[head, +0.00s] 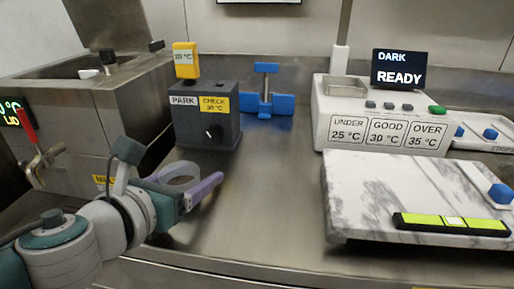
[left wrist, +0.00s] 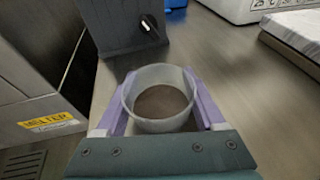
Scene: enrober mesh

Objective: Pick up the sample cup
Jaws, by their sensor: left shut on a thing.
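The sample cup (left wrist: 159,98) is a round, translucent grey cup with brown at its bottom. In the left wrist view it sits between the two purple fingers of my left gripper (left wrist: 165,110), which is shut on it. In the head view the cup (head: 177,172) shows as a pale ring at the left gripper (head: 195,185), in front of the dark control box. I cannot tell whether the cup rests on the steel counter or is just above it. My right gripper is not in view.
The dark PARK/CHECK box (head: 207,115) stands just behind the cup. A steel melter (head: 90,110) with a red-handled tap (head: 35,150) is at left. A white READY tester (head: 375,115) and a marble slab (head: 400,185) are at right. The counter's middle (head: 270,190) is clear.

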